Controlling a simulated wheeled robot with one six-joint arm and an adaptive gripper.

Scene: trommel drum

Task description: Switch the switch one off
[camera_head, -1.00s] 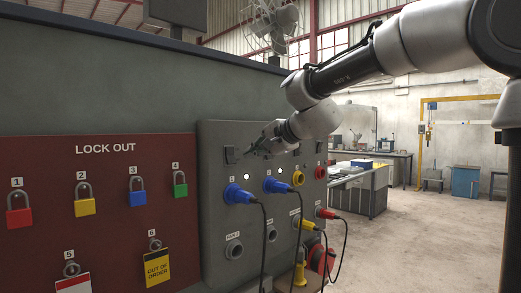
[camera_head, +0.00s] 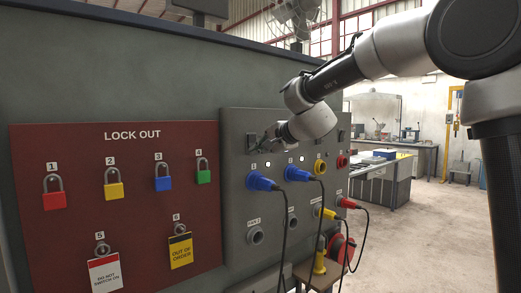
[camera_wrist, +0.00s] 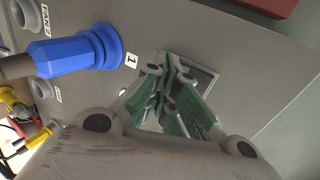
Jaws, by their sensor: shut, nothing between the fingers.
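Switch one (camera_head: 251,142) is a small dark switch at the upper left of the grey control panel (camera_head: 235,205), above the label 1 and the first blue plug (camera_head: 262,182). In the wrist view its plate (camera_wrist: 209,80) shows behind my fingers, and they hide most of the switch. My gripper (camera_head: 264,143) is shut and empty, with its tips just right of the switch in the head view. In the wrist view the green-padded fingertips (camera_wrist: 172,62) overlap the plate. I cannot tell whether they touch the switch, or which way it is set.
A second blue plug (camera_head: 297,173), a yellow plug (camera_head: 327,213) and a red plug (camera_head: 346,203) stick out with hanging cables. The red lock-out board (camera_head: 120,230) with several padlocks is at the left. Open floor (camera_head: 425,235) lies to the right.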

